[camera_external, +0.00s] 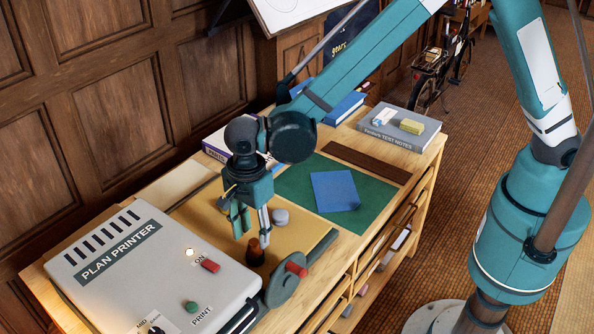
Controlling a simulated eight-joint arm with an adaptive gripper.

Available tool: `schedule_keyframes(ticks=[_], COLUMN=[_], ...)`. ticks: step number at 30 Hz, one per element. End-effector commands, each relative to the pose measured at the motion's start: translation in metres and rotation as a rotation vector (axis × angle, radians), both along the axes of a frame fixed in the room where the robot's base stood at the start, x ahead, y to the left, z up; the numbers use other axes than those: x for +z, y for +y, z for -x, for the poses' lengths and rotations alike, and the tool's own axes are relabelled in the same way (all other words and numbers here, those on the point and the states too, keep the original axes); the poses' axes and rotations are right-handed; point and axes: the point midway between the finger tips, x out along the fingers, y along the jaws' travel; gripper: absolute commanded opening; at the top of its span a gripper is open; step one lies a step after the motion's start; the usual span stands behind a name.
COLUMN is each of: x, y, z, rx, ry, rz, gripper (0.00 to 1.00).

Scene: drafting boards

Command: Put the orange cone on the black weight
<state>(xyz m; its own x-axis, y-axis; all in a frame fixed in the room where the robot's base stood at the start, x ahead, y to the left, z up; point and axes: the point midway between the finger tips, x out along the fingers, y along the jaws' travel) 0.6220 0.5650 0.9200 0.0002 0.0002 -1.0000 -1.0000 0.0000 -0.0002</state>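A small dark orange-brown piece (256,245), which looks like the orange cone, stands on the tan board (205,222) near its front edge. Its lower part is dark; I cannot tell whether this is the black weight under it or the cone's own shaded base. My gripper (251,240) points down just above and behind it, with its two fingers apart. The right fingertip overlaps the cone's top in the view; I cannot tell whether they touch. No separate black weight shows clearly.
A grey cylinder (280,216) stands right of my gripper. A grey plan printer (150,265) fills the front left. A blue pad (335,190) lies on a green mat (375,205); books are behind.

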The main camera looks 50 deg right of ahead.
Motion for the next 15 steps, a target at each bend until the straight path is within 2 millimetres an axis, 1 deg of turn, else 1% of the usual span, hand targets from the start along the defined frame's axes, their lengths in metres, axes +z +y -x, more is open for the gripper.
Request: schedule_keyframes(ticks=[1, 3, 9, 15], x=[0.009, 0.020, 0.050, 0.070], y=[0.000, 0.000, 0.000, 0.000], z=[0.001, 0.001, 0.000, 0.000], rx=[0.000, 0.000, 0.000, 0.000], ry=[0.000, 0.000, 0.000, 0.000], rz=[0.000, 0.000, 0.000, 0.000], gripper=[0.39, 0.39, 0.39, 0.39])
